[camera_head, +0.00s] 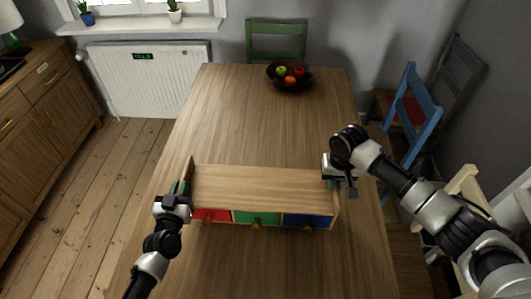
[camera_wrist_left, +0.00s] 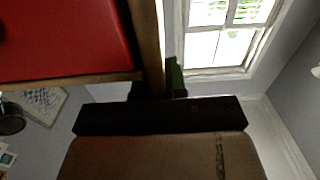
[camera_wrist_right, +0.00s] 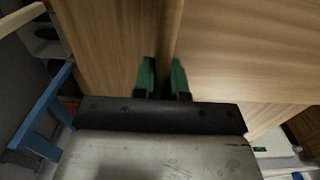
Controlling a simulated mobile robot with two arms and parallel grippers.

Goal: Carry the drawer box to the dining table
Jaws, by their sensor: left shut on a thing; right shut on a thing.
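The drawer box (camera_head: 265,188) is a wooden box with red, green and blue drawer fronts and small knobs, seen over the near half of the dining table (camera_head: 245,120). My left gripper (camera_head: 183,188) is shut on the box's left side panel; the left wrist view shows its fingers (camera_wrist_left: 157,82) on the panel edge beside the red drawer (camera_wrist_left: 60,40). My right gripper (camera_head: 333,170) is shut on the right side panel; its green fingers (camera_wrist_right: 162,80) show around the panel edge in the right wrist view. I cannot tell whether the box touches the tabletop.
A dark fruit bowl (camera_head: 290,78) stands at the table's far end. A green chair (camera_head: 277,42) is behind it, a blue chair (camera_head: 412,105) at the right. A wooden sideboard (camera_head: 45,110) and white radiator (camera_head: 150,80) are at the left. The table's middle is clear.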

